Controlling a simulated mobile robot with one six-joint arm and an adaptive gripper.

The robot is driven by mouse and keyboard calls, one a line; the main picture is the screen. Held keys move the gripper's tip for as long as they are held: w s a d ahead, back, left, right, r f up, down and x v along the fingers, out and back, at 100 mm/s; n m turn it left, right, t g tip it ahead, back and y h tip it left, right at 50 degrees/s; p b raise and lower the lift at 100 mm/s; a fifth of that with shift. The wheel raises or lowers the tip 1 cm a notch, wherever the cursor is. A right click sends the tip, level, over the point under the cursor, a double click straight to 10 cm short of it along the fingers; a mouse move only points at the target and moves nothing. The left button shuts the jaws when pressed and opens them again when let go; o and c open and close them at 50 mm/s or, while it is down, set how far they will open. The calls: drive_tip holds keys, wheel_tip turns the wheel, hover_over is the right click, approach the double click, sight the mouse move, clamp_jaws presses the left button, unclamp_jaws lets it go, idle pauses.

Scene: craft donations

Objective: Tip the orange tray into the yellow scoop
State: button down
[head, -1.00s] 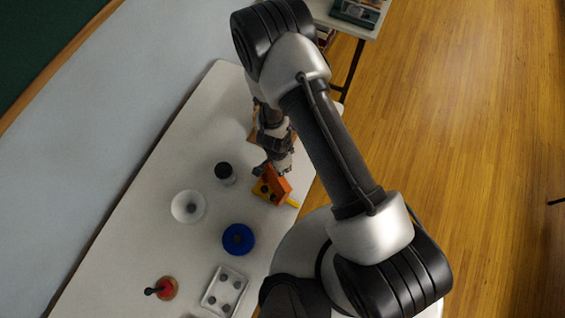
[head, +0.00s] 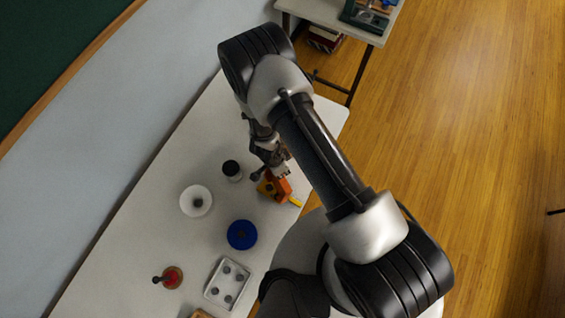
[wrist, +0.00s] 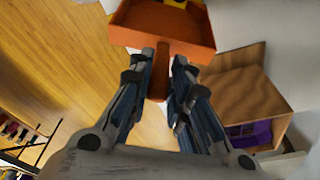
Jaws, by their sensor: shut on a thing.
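My gripper (wrist: 164,78) is shut on the handle of the orange tray (wrist: 190,45), which extends away from the fingers in the wrist view. In the head view the orange tray (head: 281,187) is tilted, low over the yellow scoop (head: 296,203). The scoop lies near the table's edge, its handle pointing right; its bowl is partly hidden by the tray. A bit of yellow also shows past the tray's far edge in the wrist view. In the head view my gripper (head: 279,172) is partly hidden by my wrist. I cannot tell what the tray holds.
On the white table (head: 150,225) stand a dark-topped jar (head: 231,170), a white funnel-like dish (head: 196,201), a blue ring (head: 242,235), a clear tray with dark round things (head: 226,284) and a red-based stamp (head: 173,278). A wooden box (wrist: 240,85) stands beside my gripper.

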drive_tip(key=shift+s+a+r+h+p, duration=0.15)
drive_tip(key=shift+s+a+h+p, duration=0.25)
drive_tip(key=shift+p, duration=0.8)
drive_tip(key=s+a+t+h+b, duration=0.2)
drive_tip(key=s+a+h+b, duration=0.1)
drive_tip(key=a, duration=0.3)
drive_tip(key=shift+s+f+b, duration=0.4)
drive_tip(key=shift+s+b, duration=0.1)
drive_tip(key=shift+s, duration=0.1)
drive_tip(key=shift+r, duration=0.15)
idle(1.0)
